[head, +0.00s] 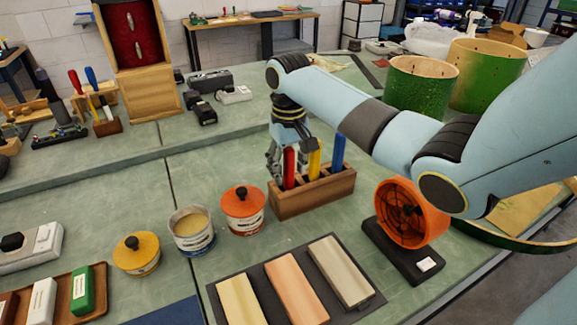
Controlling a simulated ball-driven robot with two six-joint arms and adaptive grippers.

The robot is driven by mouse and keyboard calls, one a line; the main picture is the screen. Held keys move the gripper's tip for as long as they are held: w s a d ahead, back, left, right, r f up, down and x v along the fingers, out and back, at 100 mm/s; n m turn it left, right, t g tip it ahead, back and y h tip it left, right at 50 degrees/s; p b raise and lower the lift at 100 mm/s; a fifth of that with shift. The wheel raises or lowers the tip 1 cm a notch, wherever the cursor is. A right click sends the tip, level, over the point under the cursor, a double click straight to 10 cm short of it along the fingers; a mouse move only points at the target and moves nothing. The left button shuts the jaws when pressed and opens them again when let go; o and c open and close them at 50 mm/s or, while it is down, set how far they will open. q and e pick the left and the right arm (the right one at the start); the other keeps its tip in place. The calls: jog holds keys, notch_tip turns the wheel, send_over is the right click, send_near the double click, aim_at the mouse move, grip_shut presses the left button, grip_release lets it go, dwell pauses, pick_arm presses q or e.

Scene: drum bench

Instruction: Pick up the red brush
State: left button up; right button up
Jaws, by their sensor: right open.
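The red brush (290,167) stands upright in a wooden holder (312,193), in its left part. A yellow handle (314,163) and a blue handle (337,152) stand beside it to the right in the same holder. My right gripper (280,172) points down at the left end of the holder, its fingers open right by the red handle. Part of the red brush's upper end is hidden behind the gripper, and its lower end is inside the holder. I cannot tell whether the fingers touch it. My left gripper is not in view.
Tins with orange (243,201) and yellow (136,252) lids and an open can (192,229) stand left of the holder. A small orange fan (412,213) stands to its right. A dark tray (372,301) with coloured blocks lies in front. Green drum shells (421,88) stand behind my right arm.

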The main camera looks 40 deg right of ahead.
jog(key=c, duration=0.9)
jog(key=shift+r, duration=0.1)
jog(key=shift+c, duration=0.2)
